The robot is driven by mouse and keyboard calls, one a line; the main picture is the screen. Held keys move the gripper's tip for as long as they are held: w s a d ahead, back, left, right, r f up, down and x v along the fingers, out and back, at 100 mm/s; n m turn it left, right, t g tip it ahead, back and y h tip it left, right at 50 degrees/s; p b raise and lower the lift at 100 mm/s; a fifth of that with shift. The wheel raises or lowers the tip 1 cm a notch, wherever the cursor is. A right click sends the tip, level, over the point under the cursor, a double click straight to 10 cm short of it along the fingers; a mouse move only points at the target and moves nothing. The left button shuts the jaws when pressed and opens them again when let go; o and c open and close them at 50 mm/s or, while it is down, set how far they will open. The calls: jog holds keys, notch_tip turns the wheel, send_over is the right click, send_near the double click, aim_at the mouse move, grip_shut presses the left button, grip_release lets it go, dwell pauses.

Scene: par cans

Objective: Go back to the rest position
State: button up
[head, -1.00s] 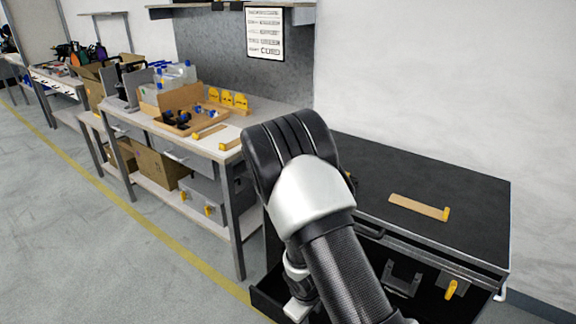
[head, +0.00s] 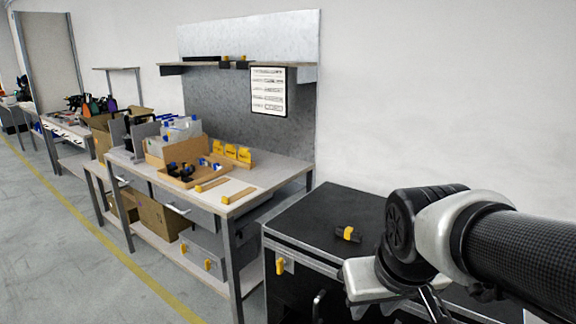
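My arm reaches in from the right edge of the head view, bent over the black-topped cabinet (head: 310,212). Its black joint and pale links cover the cabinet's right part. I cannot make out my gripper or its fingers in this view, nor anything held. A small black object with a yellow band (head: 348,233) lies on the cabinet top, left of my arm and apart from it.
A workbench (head: 262,176) stands left of the cabinet, with a wooden tray of parts (head: 180,180), yellow holders (head: 238,153) and clear bins (head: 180,130). Cardboard boxes (head: 158,218) sit below. Open floor (head: 60,250) lies at left; bare wall is behind.

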jog(key=s+r+m, duration=0.1)
jog(key=s+r, duration=0.3)
jog(key=s, duration=0.2)
notch_tip(320, 180, up, 19)
jog(key=p, duration=2)
jog(key=shift+t, duration=0.3)
jog(key=shift+r, duration=0.1)
